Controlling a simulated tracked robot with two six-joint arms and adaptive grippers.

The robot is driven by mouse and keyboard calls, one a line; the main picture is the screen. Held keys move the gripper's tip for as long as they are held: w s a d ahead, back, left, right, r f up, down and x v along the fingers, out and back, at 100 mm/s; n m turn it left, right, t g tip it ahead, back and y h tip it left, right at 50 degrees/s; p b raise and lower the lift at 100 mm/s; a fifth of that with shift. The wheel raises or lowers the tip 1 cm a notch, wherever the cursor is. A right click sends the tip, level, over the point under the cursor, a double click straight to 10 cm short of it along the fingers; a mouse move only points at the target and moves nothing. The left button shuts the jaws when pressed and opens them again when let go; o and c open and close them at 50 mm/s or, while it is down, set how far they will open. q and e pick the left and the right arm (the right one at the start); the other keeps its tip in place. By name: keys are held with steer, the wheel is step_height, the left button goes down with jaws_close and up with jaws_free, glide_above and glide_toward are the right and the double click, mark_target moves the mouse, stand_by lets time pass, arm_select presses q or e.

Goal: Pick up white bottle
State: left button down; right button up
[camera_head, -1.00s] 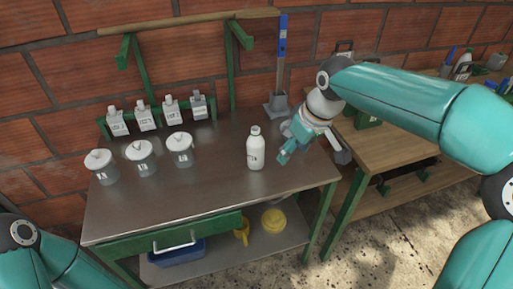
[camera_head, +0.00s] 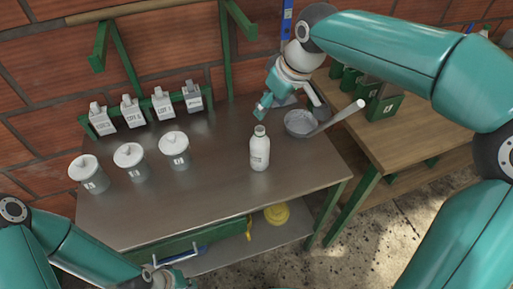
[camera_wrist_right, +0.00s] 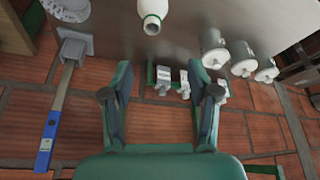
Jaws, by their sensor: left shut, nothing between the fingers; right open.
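The white bottle (camera_head: 260,150) stands upright on the metal table, right of its middle. My right gripper (camera_head: 263,106) is behind the bottle, near the table's back edge, with its fingers pointing down and left. In the right wrist view the gripper (camera_wrist_right: 160,80) is open with nothing between its fingers, and the bottle (camera_wrist_right: 152,12) shows at the top edge, beyond the fingertips and apart from them. My left gripper (camera_head: 172,262) is low at the front, by the drawer handle, shut and partly cut off by the frame.
A grey saucepan (camera_head: 300,123) with a long handle stands right of the bottle. Three lidded canisters (camera_head: 130,160) stand at left, with several labelled containers (camera_head: 163,101) behind. A wooden table (camera_head: 405,140) adjoins at right. The metal tabletop (camera_head: 200,200) is clear in front.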

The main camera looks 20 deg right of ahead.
glide_above(260, 130)
steer(key=s, duration=0.3)
step_height(260, 130, down, 9)
steer(key=shift+d+r+p, duration=0.1)
steer(key=shift+d+p, duration=0.05)
steer(key=shift+p, duration=0.2)
steer(key=shift+p+x, duration=0.75)
steer(key=shift+x, duration=1.9)
steer(key=shift+w+d, duration=0.1)
steer(key=shift+d, duration=0.05)
jaws_close()
steer(key=shift+r, duration=0.1)
